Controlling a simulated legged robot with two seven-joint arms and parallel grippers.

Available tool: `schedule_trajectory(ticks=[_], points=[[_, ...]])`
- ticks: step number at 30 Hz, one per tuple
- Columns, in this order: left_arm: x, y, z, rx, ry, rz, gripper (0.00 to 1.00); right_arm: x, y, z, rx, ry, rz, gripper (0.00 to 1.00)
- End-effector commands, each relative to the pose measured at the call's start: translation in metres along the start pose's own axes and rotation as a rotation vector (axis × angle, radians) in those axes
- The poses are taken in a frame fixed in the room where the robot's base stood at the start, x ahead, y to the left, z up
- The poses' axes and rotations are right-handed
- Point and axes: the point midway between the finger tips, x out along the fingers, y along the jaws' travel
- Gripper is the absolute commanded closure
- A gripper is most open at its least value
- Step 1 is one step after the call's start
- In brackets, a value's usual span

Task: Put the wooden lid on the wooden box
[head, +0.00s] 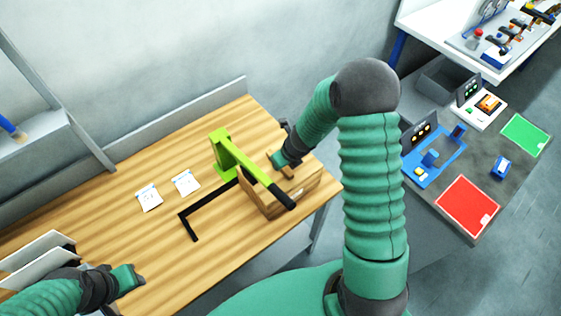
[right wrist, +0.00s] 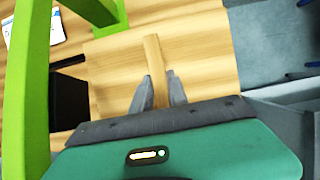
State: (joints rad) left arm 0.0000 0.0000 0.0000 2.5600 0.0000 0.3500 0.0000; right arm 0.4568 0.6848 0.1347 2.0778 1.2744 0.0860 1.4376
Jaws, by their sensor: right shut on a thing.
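The wooden box (head: 302,203) stands near the right end of the wooden table in the head view, partly hidden by the green lever. My right gripper (head: 279,163) is above the box. In the right wrist view, my right gripper (right wrist: 158,92) is shut on the narrow handle bar (right wrist: 154,58) of the wooden lid (right wrist: 208,50). The lid is a flat, light wood panel. It lies over the box, but I cannot tell whether it rests on it or is just above. My left gripper (head: 134,279) is low over the table's left front, away from the box; its jaw opening is unclear.
A green toggle clamp (head: 224,150) with a black-tipped lever reaches across the box. A black L-shaped bracket (head: 186,225) lies left of it. Two paper notes (head: 185,183) lie farther left. A grey bench with red and green mats (head: 467,207) stands to the right.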

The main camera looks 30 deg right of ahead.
Motion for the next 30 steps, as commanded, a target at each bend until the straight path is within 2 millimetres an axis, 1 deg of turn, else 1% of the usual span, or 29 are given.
schedule_trajectory(ticks=[5,6,9,12,20,23,26,29,30], points=[[0.003,0.0,0.001,0.0,0.0,0.0,0.64,0.003,0.0,-0.001,0.0,-0.001,0.0,1.0],[0.003,0.0,0.001,0.0,0.0,0.0,0.64,0.003,0.0,-0.001,0.0,-0.001,0.0,0.79],[0.003,0.0,0.001,0.0,0.0,0.0,0.64,0.003,0.0,-0.001,0.0,-0.001,0.0,0.66],[0.003,0.0,0.001,0.0,0.0,0.0,0.64,0.003,0.0,-0.001,0.0,-0.001,0.0,0.55],[0.003,0.0,0.001,0.0,0.0,0.0,0.64,0.003,0.0,-0.001,0.0,0.001,0.0,0.55],[-0.001,0.0,0.0,0.0,0.0,0.0,0.64,-0.005,0.0,0.0,-0.001,0.0,-0.001,0.55],[-0.01,0.0,-0.002,0.0,0.0,0.0,0.64,-0.024,0.0,0.002,-0.002,-0.002,-0.002,0.55],[-0.023,0.0,-0.005,0.0,0.0,0.0,0.64,-0.053,0.0,0.003,-0.002,-0.003,-0.002,0.55],[-0.028,0.0,-0.007,0.0,0.0,0.0,0.64,-0.066,0.0,0.003,-0.004,-0.003,-0.001,0.55]])
